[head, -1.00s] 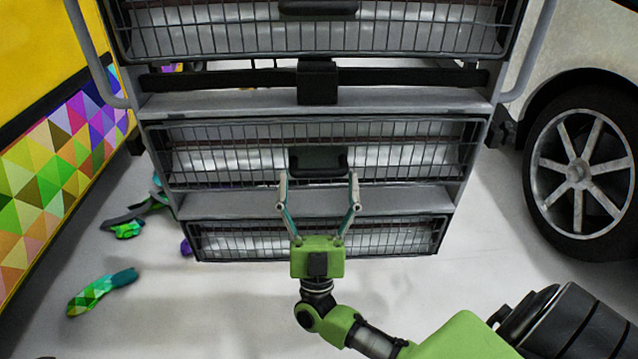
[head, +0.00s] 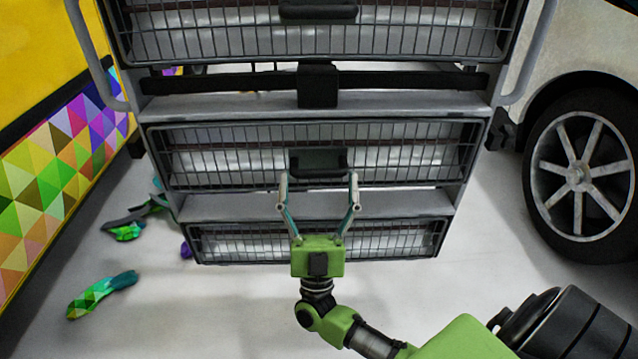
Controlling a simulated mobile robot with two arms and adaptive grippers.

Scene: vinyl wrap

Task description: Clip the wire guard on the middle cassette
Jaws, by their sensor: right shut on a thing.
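The middle cassette (head: 220,162) is a long silvery heater unit in the grey rack. Its black wire guard (head: 415,185) spans its front, with a dark handle plate (head: 318,160) at the centre. My right gripper (head: 318,176) is shut on the handle, one finger at each side, its green palm below and in front. The guard lies across the cassette front; I cannot tell whether its edge is latched. My left gripper is not in view.
Another guarded cassette (head: 220,42) is above and one (head: 230,245) below. A yellow vehicle (head: 40,50) with a patterned wrap stands at left, a car wheel (head: 578,178) at right. Wrap scraps (head: 100,293) lie on the floor at left.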

